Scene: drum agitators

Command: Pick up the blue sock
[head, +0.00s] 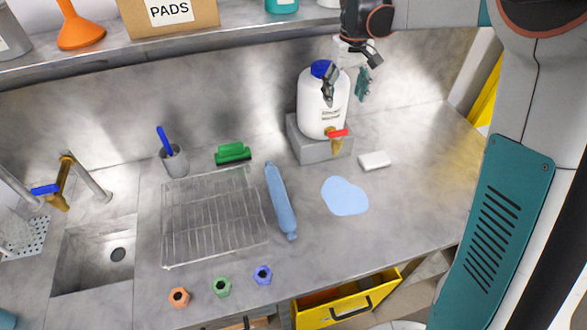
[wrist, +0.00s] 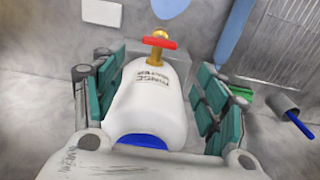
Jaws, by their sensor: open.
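The blue sock (head: 281,200) is a long, light-blue tube lying on the grey counter, along the right side of a wire rack. Part of it shows at the top of the wrist view (wrist: 236,30). My gripper (head: 346,85) is open and empty, high by the white jug at the back wall, well above and to the right of the sock. In the wrist view my gripper's teal-padded fingers (wrist: 160,100) frame the jug; I cannot tell whether they touch it.
The white jug (head: 322,108) with a red-handled tap stands on a grey block. A light-blue puddle (head: 345,196) and white bar (head: 375,160) lie right of the sock. The wire rack (head: 213,215), green brush (head: 233,153) and several coloured nuts are nearby. A yellow drawer (head: 335,303) stands open below.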

